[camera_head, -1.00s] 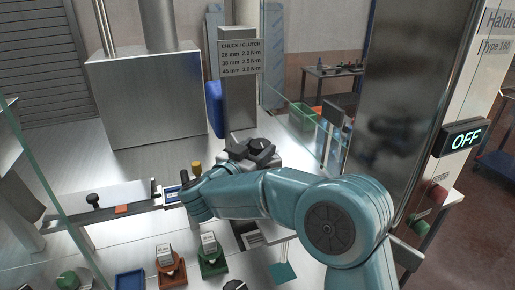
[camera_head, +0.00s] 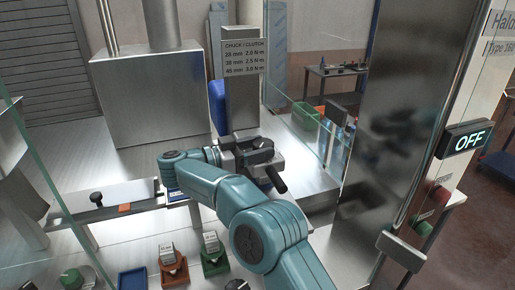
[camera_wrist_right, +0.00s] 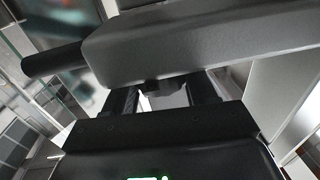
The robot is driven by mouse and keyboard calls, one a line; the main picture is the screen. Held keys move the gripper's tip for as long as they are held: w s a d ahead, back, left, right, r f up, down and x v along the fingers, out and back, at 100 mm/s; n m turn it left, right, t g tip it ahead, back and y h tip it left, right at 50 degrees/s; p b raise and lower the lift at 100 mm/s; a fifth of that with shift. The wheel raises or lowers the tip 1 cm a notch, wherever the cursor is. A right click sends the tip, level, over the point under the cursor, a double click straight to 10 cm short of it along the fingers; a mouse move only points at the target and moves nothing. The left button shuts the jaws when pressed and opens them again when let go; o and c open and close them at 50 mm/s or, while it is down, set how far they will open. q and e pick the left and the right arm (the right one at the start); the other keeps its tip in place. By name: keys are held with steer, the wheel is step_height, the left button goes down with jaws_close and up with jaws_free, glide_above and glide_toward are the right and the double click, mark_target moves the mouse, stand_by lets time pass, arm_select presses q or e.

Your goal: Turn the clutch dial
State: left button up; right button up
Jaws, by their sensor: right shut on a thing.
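A dark grey machine head (camera_head: 258,152) with a black handle (camera_head: 277,178) stands by the sign post in the head view. My right gripper (camera_head: 232,157) reaches it from the left, with the jaws against its left side. In the right wrist view, the grey head (camera_wrist_right: 200,45) and black handle (camera_wrist_right: 55,60) lie across the top. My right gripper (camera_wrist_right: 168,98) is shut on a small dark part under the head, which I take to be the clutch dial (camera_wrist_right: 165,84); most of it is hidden. My left gripper is not in view.
A sign (camera_head: 246,58) lists chuck and clutch values. Glass panels stand at left and right. A rail with a black knob (camera_head: 96,198) lies left. Red (camera_head: 172,270) and green (camera_head: 212,262) holders with labelled blocks stand in front. A display (camera_head: 468,142) reads OFF.

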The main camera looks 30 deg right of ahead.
stand_by(0.4)
steer(key=o, duration=1.1)
steer(key=shift+c, duration=0.2)
